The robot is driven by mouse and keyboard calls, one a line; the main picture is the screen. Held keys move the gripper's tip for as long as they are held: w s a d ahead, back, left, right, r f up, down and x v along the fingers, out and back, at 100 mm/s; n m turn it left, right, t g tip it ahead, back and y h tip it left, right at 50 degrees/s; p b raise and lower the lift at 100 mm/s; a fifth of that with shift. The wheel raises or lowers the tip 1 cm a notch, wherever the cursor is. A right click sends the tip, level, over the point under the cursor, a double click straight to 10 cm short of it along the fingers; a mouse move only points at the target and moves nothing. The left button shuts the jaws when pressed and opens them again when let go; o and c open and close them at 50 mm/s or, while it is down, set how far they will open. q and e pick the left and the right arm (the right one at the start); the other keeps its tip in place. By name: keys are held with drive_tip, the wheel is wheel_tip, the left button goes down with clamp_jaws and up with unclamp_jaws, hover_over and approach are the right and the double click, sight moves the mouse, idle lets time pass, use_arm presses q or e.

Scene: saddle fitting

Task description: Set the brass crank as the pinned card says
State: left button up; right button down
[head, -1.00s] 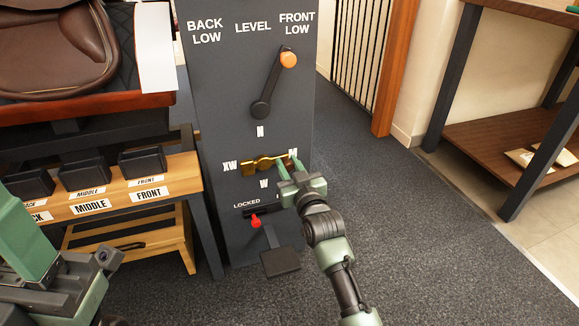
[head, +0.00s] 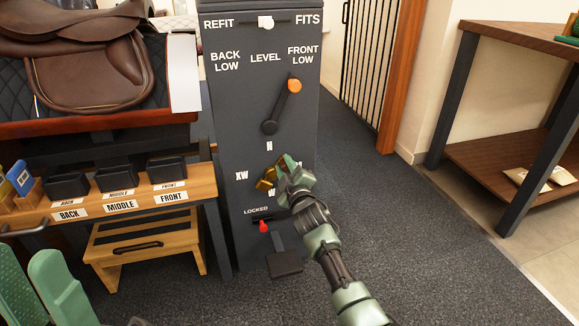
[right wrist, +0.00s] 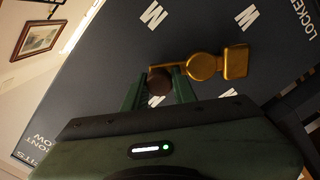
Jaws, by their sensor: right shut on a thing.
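The brass crank (head: 267,181) is on the front of a dark grey post, set slantwise. Its square brass end points down-left, between the XW and W marks, and its handle end points up-right. My right gripper (head: 285,164) is shut on the crank's handle. In the right wrist view the crank's round brass hub (right wrist: 201,67) and square end are clear, and the dark handle knob (right wrist: 158,82) is between the fingertips. Green parts of my left arm show at the lower left of the head view; whether its jaws are open is unclear. I cannot make out a readable pinned card.
The post (head: 222,120) also carries an orange-knobbed lever (head: 283,105) pointing to FRONT LOW, a white slider (head: 265,22) between REFIT and FITS, and a red lever (head: 263,226) by LOCKED. A wooden bench (head: 205,180) with dark pads stands left, below a brown saddle (head: 90,65).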

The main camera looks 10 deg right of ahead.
drive_tip(key=a+n, duration=0.2)
drive_tip(key=n, duration=0.1)
drive_tip(key=shift+r+n, duration=0.3)
drive_tip(key=shift+r, duration=0.1)
drive_tip(key=shift+a+n, duration=0.45)
drive_tip(key=shift+n, duration=0.45)
drive_tip(key=shift+a+n, duration=0.4)
drive_tip(key=shift+n, duration=0.5)
drive_tip(key=shift+s, duration=0.1)
drive_tip(key=c, duration=1.5)
unclamp_jaws()
drive_tip(key=shift+a, duration=0.1)
drive_tip(key=shift+o, duration=0.2)
drive_tip(key=s+p, duration=0.3)
drive_tip(key=s, duration=0.4)
drive_tip(key=shift+s, duration=0.4)
